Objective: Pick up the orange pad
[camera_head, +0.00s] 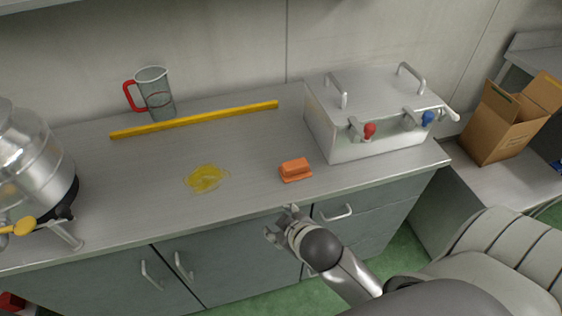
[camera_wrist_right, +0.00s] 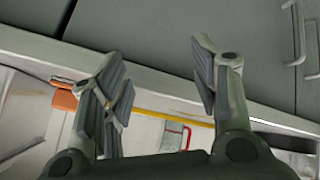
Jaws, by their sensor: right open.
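The orange pad (camera_head: 295,169) lies on the steel counter (camera_head: 245,160) close to its front edge, with a raised grip on top. My right gripper (camera_head: 283,222) is open and empty, in front of the counter's edge and a little nearer than the pad, not touching it. In the right wrist view the open fingers (camera_wrist_right: 160,85) stand wide apart, and part of the orange pad (camera_wrist_right: 64,100) shows at the left, partly hidden by a finger. My left gripper does not show.
A yellow spill (camera_head: 206,178) lies left of the pad. A yellow strip (camera_head: 195,119) and a measuring jug (camera_head: 155,93) are behind. A lidded steel box (camera_head: 370,110) with red and blue taps stands back right. A steel vessel (camera_head: 30,160) is at left; a cardboard box (camera_head: 495,125) at right.

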